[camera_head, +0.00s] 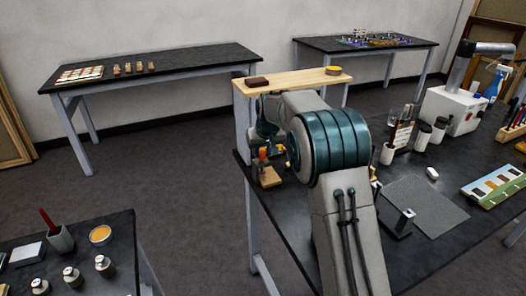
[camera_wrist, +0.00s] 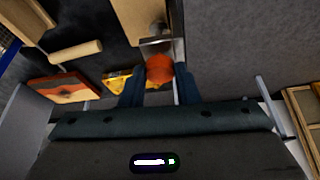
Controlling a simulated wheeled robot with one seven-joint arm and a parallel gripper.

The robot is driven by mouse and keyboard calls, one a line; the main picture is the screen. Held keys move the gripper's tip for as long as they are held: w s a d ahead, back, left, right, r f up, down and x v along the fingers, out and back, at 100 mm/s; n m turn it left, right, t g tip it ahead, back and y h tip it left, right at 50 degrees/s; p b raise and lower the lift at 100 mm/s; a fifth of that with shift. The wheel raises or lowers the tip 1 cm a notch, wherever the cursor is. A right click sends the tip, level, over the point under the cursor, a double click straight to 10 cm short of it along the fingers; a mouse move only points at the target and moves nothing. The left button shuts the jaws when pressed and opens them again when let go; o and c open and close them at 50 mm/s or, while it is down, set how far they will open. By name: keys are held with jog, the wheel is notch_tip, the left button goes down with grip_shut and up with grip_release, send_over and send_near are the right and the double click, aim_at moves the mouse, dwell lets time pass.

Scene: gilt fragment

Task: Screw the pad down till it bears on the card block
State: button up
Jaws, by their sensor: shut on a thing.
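In the wrist view, my gripper (camera_wrist: 159,78) has its two dark blue fingers on either side of a round orange knob (camera_wrist: 160,67), shut on it. A grey metal clamp piece (camera_wrist: 155,43) shows just beyond the knob. In the head view, the orange knob (camera_head: 262,153) shows small beside my arm, above a small wooden block (camera_head: 268,178) at the table's left edge. My arm hides most of the gripper there. I cannot make out the pad or the card block, nor whether they touch.
A wooden shelf board (camera_head: 303,78) stands close behind my arm, with a dark block and a yellow tin on it. In the wrist view, a painted fragment (camera_wrist: 62,89), a pale roller (camera_wrist: 75,52) and a yellow triangular piece (camera_wrist: 118,81) lie nearby. A grey mat (camera_head: 425,205) lies right of my arm.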

jog(key=m, duration=0.2)
jog(key=m+h, duration=0.1)
jog(key=shift+a+m+p, duration=0.2)
jog(key=shift+m+p, duration=0.15)
jog(key=shift+m, duration=0.05)
jog(key=m+h+p, duration=0.1)
jog(key=m, duration=0.2)
jog(key=shift+a+m+h, duration=0.15)
jog(key=shift+m+h, duration=0.15)
jog(key=shift+h, duration=0.1)
jog(key=m+h+p, duration=0.1)
jog(key=m, duration=0.2)
jog(key=m+g+h+p, duration=0.1)
jog(key=m+p, duration=0.1)
jog(key=m, duration=0.1)
jog(key=shift+w+a+r+g, duration=0.1)
jog(key=shift+w+a+g, duration=0.1)
jog(key=shift+g, duration=0.1)
jog(key=m+g+p, duration=0.1)
jog(key=m+p, duration=0.1)
jog(key=m, duration=0.1)
jog(key=m+g+p, duration=0.1)
jog(key=m+p, duration=0.1)
jog(key=shift+w+m+h+p, duration=0.15)
jog(key=shift+m+h+p, duration=0.15)
jog(key=shift+m+h, duration=0.1)
jog(key=shift+w+a+m+g+p, duration=0.1)
jog(key=shift+m+g+p, duration=0.6)
jog(key=shift+m+p, duration=1)
jog(key=shift+f, duration=0.2)
